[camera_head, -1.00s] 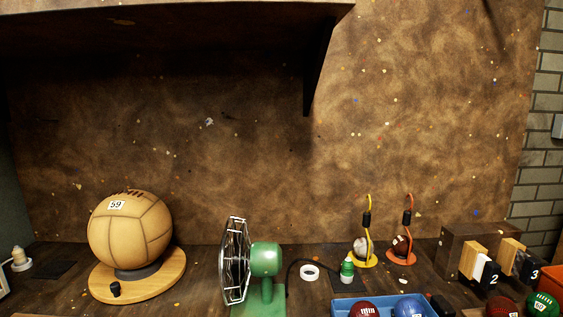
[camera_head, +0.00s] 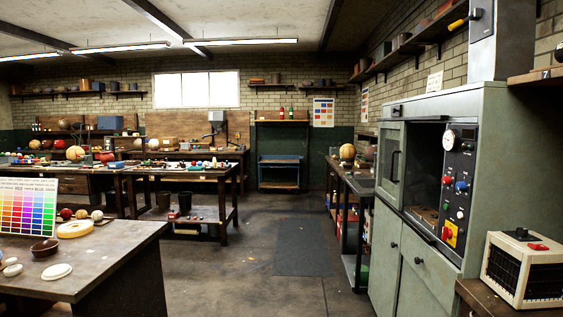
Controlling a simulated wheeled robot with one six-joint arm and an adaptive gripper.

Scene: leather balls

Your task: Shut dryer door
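The dryer (camera_head: 491,127) is a grey-green cabinet on the right, with a dial and coloured knobs on its front panel (camera_head: 459,186). Its door (camera_head: 390,163), with a dark window and a dark handle, stands open at the left of the dark chamber (camera_head: 425,172). The chamber's inside shows in part, with a shelf or tray low down. My gripper is not in view.
A beige heater-like box (camera_head: 524,270) stands on a bench at the right edge. A worktable (camera_head: 100,262) with a colour chart stands at front left. The floor (camera_head: 270,285) between table and dryer is open, with a dark mat (camera_head: 304,246) farther back.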

